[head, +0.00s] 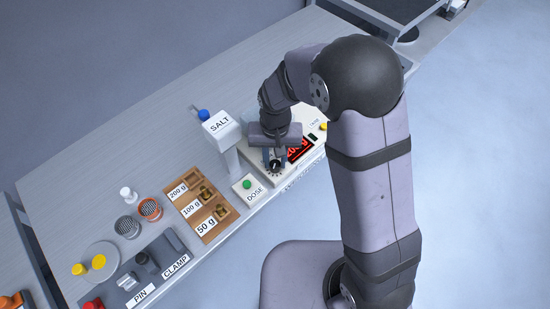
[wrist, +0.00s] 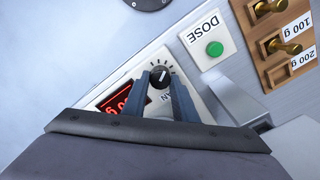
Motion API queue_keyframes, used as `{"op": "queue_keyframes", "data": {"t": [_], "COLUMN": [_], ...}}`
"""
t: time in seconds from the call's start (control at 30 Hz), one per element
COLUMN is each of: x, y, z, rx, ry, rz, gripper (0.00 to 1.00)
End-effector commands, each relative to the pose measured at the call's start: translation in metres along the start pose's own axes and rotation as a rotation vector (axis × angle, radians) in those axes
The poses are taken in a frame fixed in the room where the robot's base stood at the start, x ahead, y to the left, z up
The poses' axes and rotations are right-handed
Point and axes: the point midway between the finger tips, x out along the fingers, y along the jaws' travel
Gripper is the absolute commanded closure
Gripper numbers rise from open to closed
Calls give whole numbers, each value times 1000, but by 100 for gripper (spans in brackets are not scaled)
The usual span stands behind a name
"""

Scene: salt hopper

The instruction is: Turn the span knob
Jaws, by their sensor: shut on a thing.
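The span knob (wrist: 159,78) is a black round knob with a white pointer line and tick marks around it, on the pale scale panel. In the head view the knob (head: 275,165) shows just below my gripper. My gripper (wrist: 160,82) points down at the panel, its two fingers on either side of the knob and shut on it. In the head view my gripper (head: 274,156) partly covers the panel. The red display (wrist: 118,100) is beside the knob, partly hidden by a finger; its digits cannot be read fully. The knob's printed label is mostly hidden.
The green DOSE button (head: 247,184) is left of the scale panel. The white SALT hopper (head: 221,126) stands close behind it. A wooden weight tray (head: 211,236) holds brass weights. A yellow button (head: 323,126) is at the panel's far right. The table's back left is clear.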

Motion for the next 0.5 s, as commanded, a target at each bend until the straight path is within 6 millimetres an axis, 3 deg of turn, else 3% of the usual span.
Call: {"op": "queue_keyframes", "data": {"t": [0.37,0.4,0.43,0.5], "x": [-2,-2,-2,-1], "y": [-1,-1,-1,0], "z": [-2,-2,-2,-2], "rx": [4,4,3,3], "ry": [7,7,7,6], "rz": [-2,-2,-2,-2], "gripper": [97,65,58,56]}}
